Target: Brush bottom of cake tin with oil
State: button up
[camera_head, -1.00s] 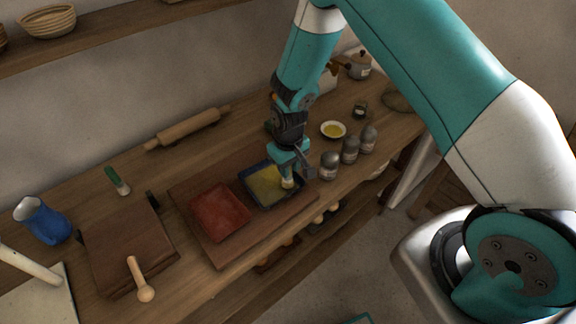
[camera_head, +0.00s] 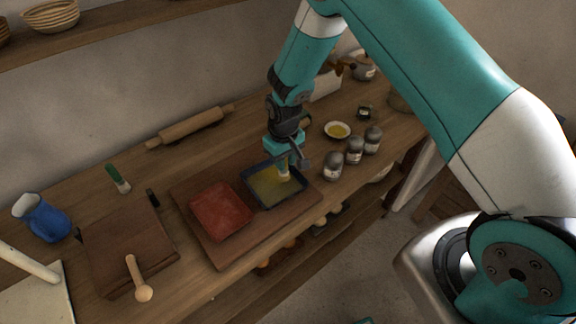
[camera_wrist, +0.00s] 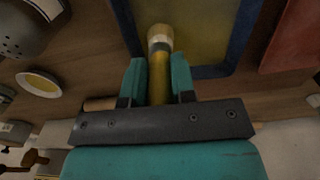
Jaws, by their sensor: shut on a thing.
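The cake tin (camera_head: 262,200) is a dark blue square tin with a yellowish bottom. It sits on a wooden board (camera_head: 240,250), beside a red square tin or slab (camera_head: 220,211). My gripper (camera_head: 287,160) is above the far right part of the blue tin. In the wrist view my gripper (camera_wrist: 158,85) is shut on the handle of a brush (camera_wrist: 159,42). The pale brush head is over the tin's yellowish bottom, and I cannot tell whether it touches. A small white dish of yellow oil (camera_head: 337,130) stands behind and right of the tin.
Several shakers (camera_head: 354,150) stand right of the board. A rolling pin (camera_head: 190,127) lies along the wall. A green-handled tool (camera_head: 118,179), a blue jug (camera_head: 42,217) and a dark board with a wooden spoon (camera_head: 140,279) are at left.

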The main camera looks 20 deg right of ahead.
jog(key=shift+w+a+f+b, duration=0.15)
jog(key=shift+w+b, duration=0.15)
jog(key=shift+w, duration=0.3)
jog(key=shift+w+a+r+b, duration=0.15)
jog(key=shift+w+b, duration=0.15)
jog(key=shift+w, duration=0.3)
jog(key=shift+w+a+f+b, duration=0.15)
jog(key=shift+w+b, duration=0.15)
jog(key=shift+w, duration=0.3)
jog(key=shift+s+d+p, duration=0.25)
jog(key=shift+s+d, duration=0.05)
jog(key=shift+s, duration=0.9)
jog(key=shift+s+d+p, duration=0.25)
jog(key=shift+s, duration=0.9)
jog(key=shift+s+d+p, duration=0.25)
jog(key=shift+s+d, duration=0.05)
jog(key=shift+s, duration=0.9)
jog(key=shift+r, duration=0.2)
